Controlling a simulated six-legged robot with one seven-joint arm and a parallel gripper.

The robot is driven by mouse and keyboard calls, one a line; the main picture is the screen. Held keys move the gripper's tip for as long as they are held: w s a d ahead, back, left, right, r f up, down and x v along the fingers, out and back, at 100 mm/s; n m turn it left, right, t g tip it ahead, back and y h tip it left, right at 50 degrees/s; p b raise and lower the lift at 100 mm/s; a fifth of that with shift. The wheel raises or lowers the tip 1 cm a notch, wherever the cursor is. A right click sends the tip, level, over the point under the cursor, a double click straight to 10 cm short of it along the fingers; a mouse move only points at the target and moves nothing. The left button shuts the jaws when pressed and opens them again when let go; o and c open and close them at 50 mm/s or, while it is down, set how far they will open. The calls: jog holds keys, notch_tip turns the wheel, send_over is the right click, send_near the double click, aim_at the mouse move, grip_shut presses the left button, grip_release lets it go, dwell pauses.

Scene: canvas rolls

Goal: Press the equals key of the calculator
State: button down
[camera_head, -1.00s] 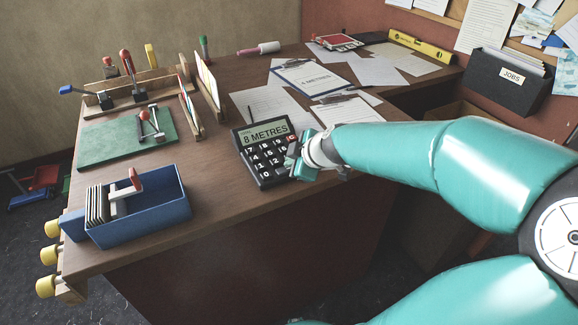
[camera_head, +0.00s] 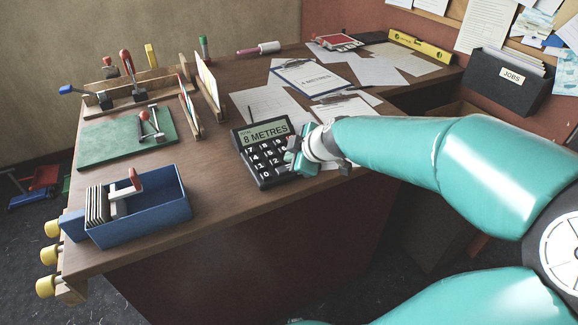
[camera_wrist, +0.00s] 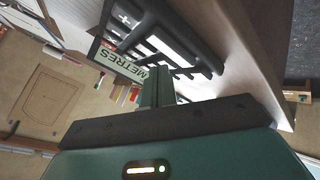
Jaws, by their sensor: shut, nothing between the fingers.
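The black calculator (camera_head: 262,160) lies on the wooden desk, and its display reads "8 METRES". Its number keys show on the left. My gripper (camera_head: 292,156) is at the calculator's right side and hides the keys there, so I cannot make out the equals key. In the wrist view the calculator (camera_wrist: 125,62) is close in front of the fingers, seen from a steep angle. The shut, empty fingers (camera_wrist: 157,85) point at its keys. I cannot tell whether the tips touch a key.
A blue box (camera_head: 150,222) with cards stands at the front left. A green board (camera_head: 105,140) lies behind it. Papers and a clipboard (camera_head: 306,76) lie behind the calculator. The desk's front edge (camera_head: 225,222) runs close before the calculator.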

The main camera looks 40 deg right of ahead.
jog(key=shift+r, duration=2.5)
